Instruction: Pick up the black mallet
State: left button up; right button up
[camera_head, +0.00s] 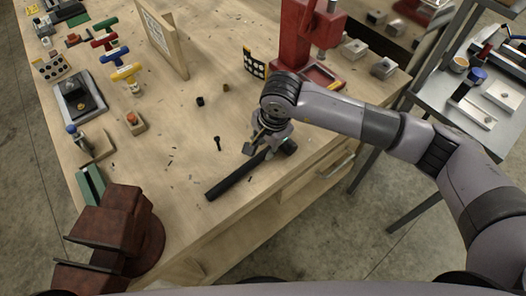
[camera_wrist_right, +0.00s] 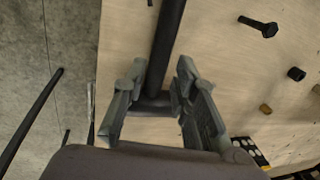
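The black mallet (camera_head: 235,176) lies on the wooden workbench (camera_head: 185,120) near its front edge. Its long handle points to the lower left, and its head end lies partly behind my right gripper (camera_head: 260,148). In the right wrist view, the mallet handle (camera_wrist_right: 169,38) runs down between the two fingers of my right gripper (camera_wrist_right: 162,72). The fingers are open and apart, one on each side of the handle, with the head crossing between them. I cannot tell whether either finger touches it. My left gripper is not in view.
A red press (camera_head: 296,35) stands behind my right arm. A dark red vise (camera_head: 118,228) is at the bench's front left. A bolt (camera_head: 217,143) lies near the mallet. Coloured T-handled tools (camera_head: 126,74) stand at the left. The bench middle is mostly clear.

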aim_at(263, 153)
jog(key=f+p, duration=0.2)
jog(key=f, duration=0.1)
jog(key=shift+w+f, duration=0.3)
jog(key=shift+w, duration=0.1)
jog(key=shift+w+a+f, duration=0.15)
jog(key=shift+f, duration=0.45)
jog(key=shift+c, duration=0.3)
grip_shut()
jog(key=shift+r, duration=0.1)
